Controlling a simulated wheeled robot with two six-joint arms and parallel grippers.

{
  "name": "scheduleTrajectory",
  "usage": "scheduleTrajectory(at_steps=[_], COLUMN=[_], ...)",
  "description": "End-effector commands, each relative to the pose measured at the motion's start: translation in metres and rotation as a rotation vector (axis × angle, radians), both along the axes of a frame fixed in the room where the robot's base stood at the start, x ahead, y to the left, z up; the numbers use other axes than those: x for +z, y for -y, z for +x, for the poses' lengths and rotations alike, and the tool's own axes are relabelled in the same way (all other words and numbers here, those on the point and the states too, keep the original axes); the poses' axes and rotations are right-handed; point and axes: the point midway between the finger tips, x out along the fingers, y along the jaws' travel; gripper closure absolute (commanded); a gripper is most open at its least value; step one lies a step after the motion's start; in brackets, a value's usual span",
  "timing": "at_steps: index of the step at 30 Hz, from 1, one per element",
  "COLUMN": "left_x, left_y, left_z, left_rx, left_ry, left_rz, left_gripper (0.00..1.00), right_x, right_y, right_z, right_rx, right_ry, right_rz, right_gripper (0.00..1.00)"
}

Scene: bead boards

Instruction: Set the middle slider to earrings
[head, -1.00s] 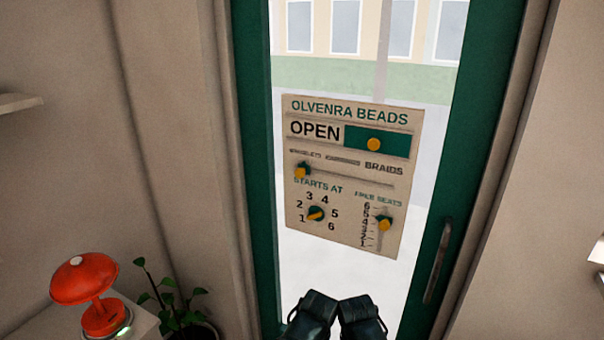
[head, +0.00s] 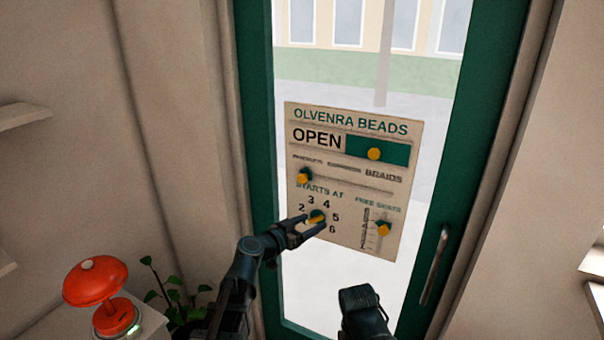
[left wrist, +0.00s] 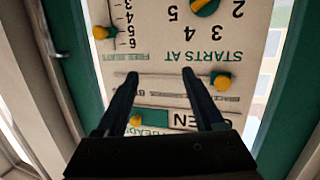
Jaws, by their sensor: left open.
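The middle slider's orange knob with a green base (head: 304,176) sits at the left end of its horizontal track, under the first, blurred label. My left gripper (head: 313,224) is open and empty, below the slider and overlapping the dial in the head view. In the left wrist view, which shows the sign upside down, the open fingers (left wrist: 160,74) span part of the track, and the knob (left wrist: 221,80) is just right of them, outside the gap.
The sign (head: 350,245) hangs on a glass door with a green frame (head: 255,170). It also bears an OPEN slider (head: 374,153), a number dial (head: 317,216) and a vertical seats slider (head: 383,228). A door handle (head: 435,265) is at right, a red lamp (head: 95,285) at lower left.

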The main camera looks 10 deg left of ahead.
Motion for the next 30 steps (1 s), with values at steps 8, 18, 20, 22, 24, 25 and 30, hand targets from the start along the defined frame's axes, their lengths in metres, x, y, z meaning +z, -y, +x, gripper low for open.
scheduleTrajectory(at_steps=[8,18,20,22,24,25,30], left_x=[0.046,0.049,0.049,0.049,0.049,0.049,0.049], left_y=[-0.083,-0.087,-0.084,-0.080,-0.076,-0.073,-0.063], left_z=[0.034,0.047,0.056,0.069,0.084,0.090,0.123], left_rx=[0.229,0.249,0.248,0.248,0.247,0.247,0.248], left_ry=[0.163,0.174,0.174,0.174,0.174,0.174,0.174], left_rz=[-0.033,-0.033,-0.034,-0.034,-0.035,-0.035,-0.034], left_gripper=[0.30,0.30,0.30,0.30,0.30,0.30,0.30], right_x=[0.011,0.011,0.011,0.011,0.011,0.011,0.011], right_y=[0.000,0.000,0.000,0.000,0.000,0.000,0.000], right_z=[0.000,0.000,0.000,0.000,0.000,0.000,0.000], right_rx=[-0.001,-0.001,-0.001,-0.001,-0.001,-0.001,-0.001], right_ry=[0.000,0.000,0.000,0.000,0.000,0.000,0.000], right_rz=[0.000,0.000,0.000,0.000,0.000,0.000,0.000], right_gripper=[0.50,0.50,0.50,0.50,0.50,0.50,0.50])
